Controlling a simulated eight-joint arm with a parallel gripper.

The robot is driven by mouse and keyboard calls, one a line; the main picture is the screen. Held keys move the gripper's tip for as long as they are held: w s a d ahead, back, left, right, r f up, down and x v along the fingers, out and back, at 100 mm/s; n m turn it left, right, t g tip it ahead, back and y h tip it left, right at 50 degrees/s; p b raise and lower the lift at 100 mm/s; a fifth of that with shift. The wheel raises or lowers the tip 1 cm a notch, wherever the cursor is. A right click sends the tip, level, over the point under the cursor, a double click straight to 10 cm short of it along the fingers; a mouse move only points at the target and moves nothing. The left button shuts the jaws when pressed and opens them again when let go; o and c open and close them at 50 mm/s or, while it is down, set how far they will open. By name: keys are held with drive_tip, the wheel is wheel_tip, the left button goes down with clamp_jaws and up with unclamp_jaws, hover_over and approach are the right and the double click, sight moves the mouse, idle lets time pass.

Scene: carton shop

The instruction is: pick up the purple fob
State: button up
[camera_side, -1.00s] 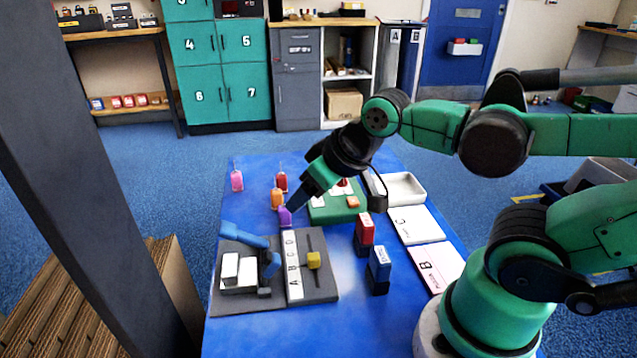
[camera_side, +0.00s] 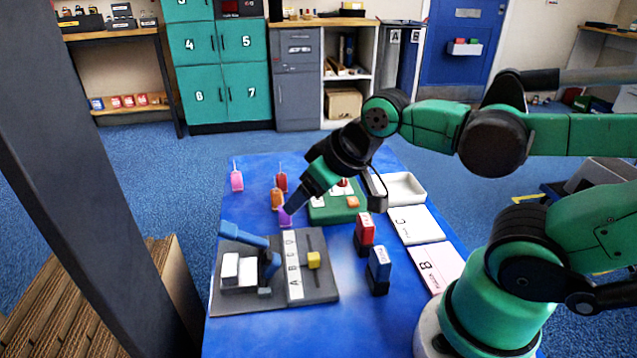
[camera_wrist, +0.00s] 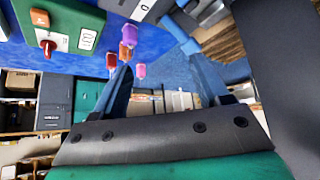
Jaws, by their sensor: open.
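The purple fob (camera_side: 285,219) stands on the blue table, just behind the grey board. I cannot tell whether a finger touches the fob.
An orange fob (camera_side: 277,199) stands close behind the purple one, with a red fob (camera_side: 281,182) and pink fob (camera_side: 237,181) farther back. The grey board (camera_side: 318,290) with a blue lever lies in front. A green box (camera_side: 335,215) is to the right.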

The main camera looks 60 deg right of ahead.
drive_tip(key=n+g, duration=0.7)
drive_tip(key=n, duration=0.2)
hover_over(285, 217)
drive_tip(key=f, duration=0.6)
drive_tip(key=shift+w+d+f, duration=0.25)
drive_tip(key=shift+w+d, duration=0.1)
drive_tip(key=shift+d, duration=0.05)
drive_tip(key=shift+f, duration=2.95)
drive_tip(key=shift+c, duration=0.2)
clamp_jaws()
